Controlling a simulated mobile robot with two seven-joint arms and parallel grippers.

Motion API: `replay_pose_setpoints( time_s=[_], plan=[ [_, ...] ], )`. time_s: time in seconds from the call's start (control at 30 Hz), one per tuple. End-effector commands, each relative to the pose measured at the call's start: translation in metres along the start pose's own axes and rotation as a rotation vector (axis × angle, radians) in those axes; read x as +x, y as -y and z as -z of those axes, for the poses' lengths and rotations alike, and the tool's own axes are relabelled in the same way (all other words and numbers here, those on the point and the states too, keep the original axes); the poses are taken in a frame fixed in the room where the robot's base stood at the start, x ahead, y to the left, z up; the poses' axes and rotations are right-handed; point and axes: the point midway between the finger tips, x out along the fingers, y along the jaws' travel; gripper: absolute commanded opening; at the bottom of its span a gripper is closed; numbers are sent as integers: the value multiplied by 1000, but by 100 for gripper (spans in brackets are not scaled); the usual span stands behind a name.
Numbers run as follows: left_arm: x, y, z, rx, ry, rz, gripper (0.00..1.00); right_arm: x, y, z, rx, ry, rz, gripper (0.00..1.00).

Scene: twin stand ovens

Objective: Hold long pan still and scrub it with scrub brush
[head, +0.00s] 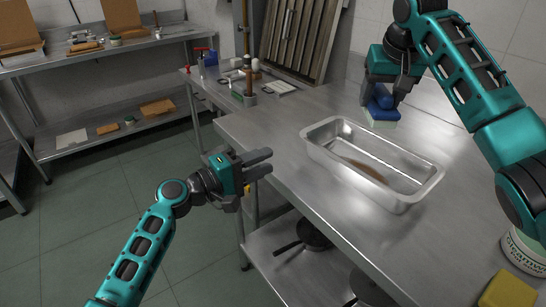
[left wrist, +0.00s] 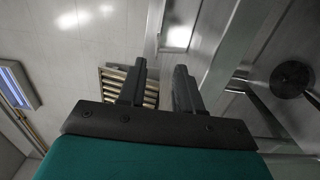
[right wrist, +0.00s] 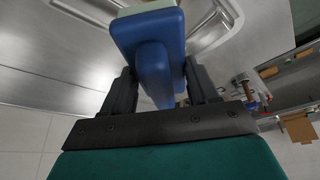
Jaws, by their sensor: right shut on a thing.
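The long pan (head: 330,134) is a shiny metal pan on the steel table, with a brown stain on its inside floor. The scrub brush (head: 382,112) has a blue body and pale bristles. My right gripper (head: 392,90) is shut on the brush's blue handle and holds it above the table behind the pan's far side; the brush also fills the middle of the right wrist view (right wrist: 150,45). My left gripper (head: 262,165) is open and empty, left of the pan and apart from it, near the table's front edge. In the left wrist view its two fingers stand apart with nothing between them.
The steel table (head: 280,125) is clear left of the pan. A yellow sponge (head: 508,291) and a white tub (head: 524,252) are at the lower right. Dark pans (head: 312,236) sit on the shelf below. A side table with bottles (head: 202,62) stands behind.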

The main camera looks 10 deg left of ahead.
Motion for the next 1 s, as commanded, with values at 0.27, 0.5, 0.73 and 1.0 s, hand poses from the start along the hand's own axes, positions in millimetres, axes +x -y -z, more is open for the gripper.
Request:
replay_pose_setpoints(
  time_s=[0.27,0.5,0.73,1.0],
  plan=[
    [44,-1,0,-3,2,-3,34,0,0,0,0,-1,0,35],
    [87,-1,-1,-2,1,-1,34,0,0,0,0,-1,0,35],
    [110,0,0,-1,0,-1,34,0,0,0,0,-1,0,35],
    [117,0,-1,0,0,1,34,0,0,0,0,-1,0,35]
  ],
)
